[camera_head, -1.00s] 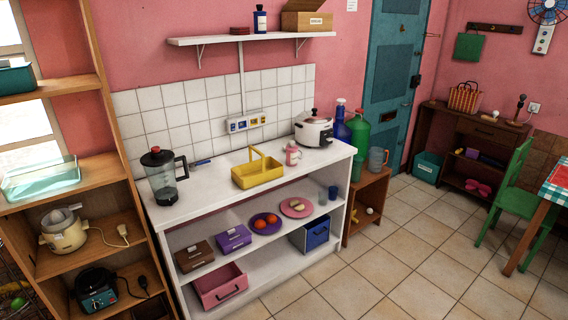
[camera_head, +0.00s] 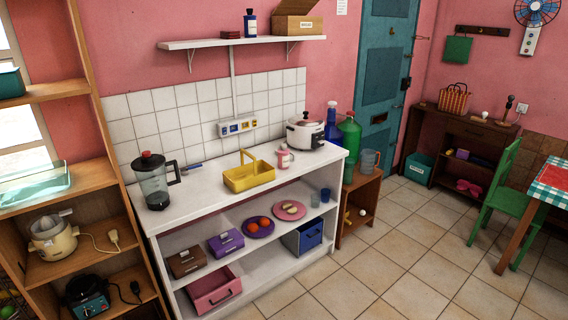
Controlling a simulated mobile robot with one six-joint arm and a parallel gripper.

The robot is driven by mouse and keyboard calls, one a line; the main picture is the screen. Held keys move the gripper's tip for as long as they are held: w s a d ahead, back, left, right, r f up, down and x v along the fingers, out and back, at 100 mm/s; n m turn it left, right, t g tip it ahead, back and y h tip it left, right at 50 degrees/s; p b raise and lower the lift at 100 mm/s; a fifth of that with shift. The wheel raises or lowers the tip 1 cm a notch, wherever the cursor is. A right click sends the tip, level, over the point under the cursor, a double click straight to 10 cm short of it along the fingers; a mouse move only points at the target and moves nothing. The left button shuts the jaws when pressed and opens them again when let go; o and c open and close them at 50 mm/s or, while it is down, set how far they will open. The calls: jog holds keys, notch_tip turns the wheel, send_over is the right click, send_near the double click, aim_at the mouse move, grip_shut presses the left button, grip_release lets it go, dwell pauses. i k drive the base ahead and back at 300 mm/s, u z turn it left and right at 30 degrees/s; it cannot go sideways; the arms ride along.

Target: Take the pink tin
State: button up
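No tin can be made out for certain. A small pink and white container (camera_head: 285,157) stands upright on the white counter, between the yellow basket and the rice cooker; it is too small to tell if it is a tin. A pink open box (camera_head: 214,291) with a dark handle sits on the lowest shelf under the counter. A brown box (camera_head: 187,261) and a purple box (camera_head: 226,243), both with pale labels, stand on the shelf above it. My gripper is not in view.
The white counter (camera_head: 205,200) also holds a blender (camera_head: 155,182), a yellow basket (camera_head: 248,176) and a rice cooker (camera_head: 305,133). A wooden shelf unit (camera_head: 95,178) stands close on the left. Tiled floor (camera_head: 375,270) is clear in front, with a green chair (camera_head: 498,192) and table at right.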

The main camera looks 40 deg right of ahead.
aim_at(283, 159)
jog(key=z, duration=0.05)
jog(key=i, duration=0.9)
jog(key=u, duration=0.05)
